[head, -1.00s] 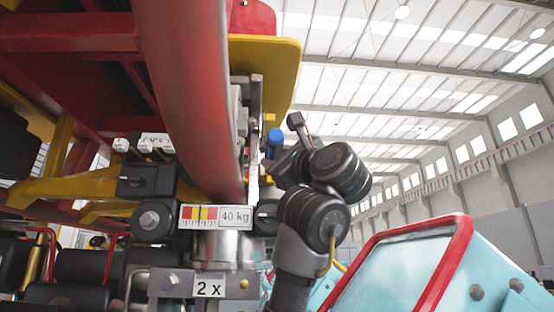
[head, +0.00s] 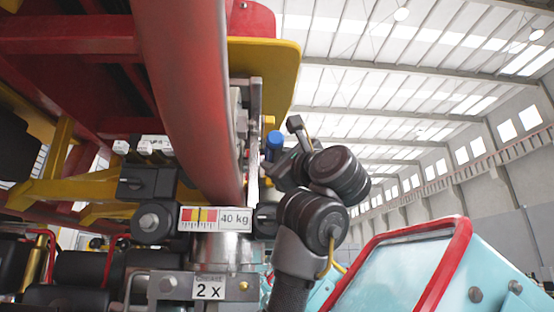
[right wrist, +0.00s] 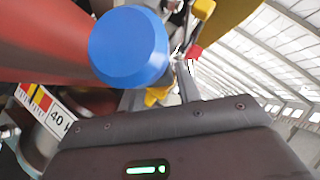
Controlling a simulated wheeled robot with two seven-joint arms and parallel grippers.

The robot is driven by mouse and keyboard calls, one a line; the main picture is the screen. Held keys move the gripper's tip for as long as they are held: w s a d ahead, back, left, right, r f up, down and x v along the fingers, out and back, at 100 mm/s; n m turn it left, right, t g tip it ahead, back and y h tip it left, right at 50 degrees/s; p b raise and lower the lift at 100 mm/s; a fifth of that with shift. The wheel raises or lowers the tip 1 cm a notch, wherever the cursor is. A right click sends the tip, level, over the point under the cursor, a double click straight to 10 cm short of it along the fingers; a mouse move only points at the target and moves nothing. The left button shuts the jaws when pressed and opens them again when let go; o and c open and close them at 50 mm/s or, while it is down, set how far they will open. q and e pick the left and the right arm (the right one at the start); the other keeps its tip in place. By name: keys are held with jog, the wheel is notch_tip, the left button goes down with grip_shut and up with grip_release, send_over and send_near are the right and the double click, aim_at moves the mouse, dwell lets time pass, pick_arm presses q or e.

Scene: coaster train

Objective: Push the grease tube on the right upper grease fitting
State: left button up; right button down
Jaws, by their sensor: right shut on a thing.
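The grease tube shows as a blue capped cylinder (head: 275,143) beside the steel upright right of the red tube in the head view. In the right wrist view its blue end (right wrist: 130,46) is large and close to the camera. My right gripper (head: 277,163) is shut on the grease tube; its fingertips are mostly hidden behind the tube and my wrist. I cannot make out the right upper grease fitting, nor tell whether the tube touches it. My left gripper is not in view.
The thick red tube (head: 185,90) and a yellow plate (head: 275,75) stand close to my right gripper. Below are a 40 kg label (head: 215,218) and a 2 x label (head: 208,288). A light blue, red-rimmed car (head: 400,275) is at lower right. Upper right is open hall.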

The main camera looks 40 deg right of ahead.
aim_at(282, 145)
jog(key=shift+s+b, duration=0.1)
jog(key=shift+b, duration=0.25)
dwell(0.6)
jog(key=shift+r, duration=0.15)
dwell(1.2)
jog(key=shift+b, duration=0.3)
dwell(0.4)
jog(key=shift+s, duration=0.1)
dwell(0.6)
jog(key=shift+s+a+f+b, duration=0.1)
jog(key=shift+s+a+b, duration=0.75)
jog(key=shift+s, duration=0.2)
jog(key=shift+s+a+f+b, duration=0.1)
jog(key=shift+s+a+b, duration=0.65)
jog(key=shift+s+b, duration=0.25)
jog(key=shift+s+a+r+b, duration=0.1)
jog(key=shift+s+a+b, duration=0.4)
jog(key=shift+s, duration=0.25)
